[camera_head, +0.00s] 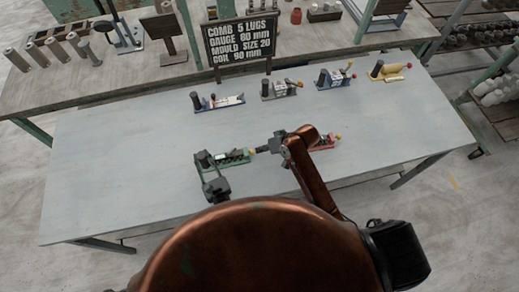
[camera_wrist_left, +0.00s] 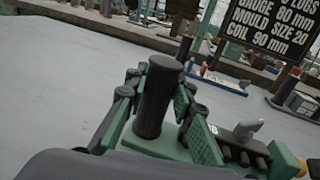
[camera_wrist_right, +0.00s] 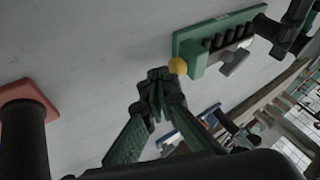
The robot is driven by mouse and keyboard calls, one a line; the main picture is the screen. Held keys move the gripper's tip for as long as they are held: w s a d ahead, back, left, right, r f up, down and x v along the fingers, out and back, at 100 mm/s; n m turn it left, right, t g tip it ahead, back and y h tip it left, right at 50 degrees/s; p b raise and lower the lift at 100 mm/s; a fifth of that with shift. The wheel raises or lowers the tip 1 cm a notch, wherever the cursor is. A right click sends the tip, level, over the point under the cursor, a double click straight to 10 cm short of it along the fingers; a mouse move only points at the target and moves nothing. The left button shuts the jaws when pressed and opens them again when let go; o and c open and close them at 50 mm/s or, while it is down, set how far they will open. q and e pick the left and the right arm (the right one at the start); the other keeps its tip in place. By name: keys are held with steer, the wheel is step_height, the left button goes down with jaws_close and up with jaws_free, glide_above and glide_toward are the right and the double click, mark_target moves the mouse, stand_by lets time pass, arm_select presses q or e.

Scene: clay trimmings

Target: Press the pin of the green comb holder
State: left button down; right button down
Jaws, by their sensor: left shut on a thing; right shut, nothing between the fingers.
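The green comb holder (camera_head: 238,160) lies on the near part of the table, with a dark upright post at its left end, a row of dark lugs and a yellow pin at its right end. My left gripper (camera_head: 207,163) is shut around the post (camera_wrist_left: 158,95). In the left wrist view the yellow pin (camera_wrist_left: 303,168) is at the lower right. My right gripper (camera_wrist_right: 157,82) is shut and empty, its tips beside the yellow pin knob (camera_wrist_right: 179,66); I cannot tell whether they touch. In the head view my right gripper (camera_head: 260,148) hides the pin.
A red holder (camera_head: 322,142) lies just right, partly behind my right arm; its dark post shows in the right wrist view (camera_wrist_right: 22,145). Blue, grey and yellow holders (camera_head: 390,71) line the back. A sign (camera_head: 240,40) stands behind them. The table's left side is clear.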

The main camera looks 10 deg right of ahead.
mark_target(252, 152)
steer(key=d, duration=0.3)
steer(key=shift+d, duration=0.35)
steer(key=v, duration=0.9)
steer(key=shift+r, duration=0.45)
steer(key=shift+s, duration=0.1)
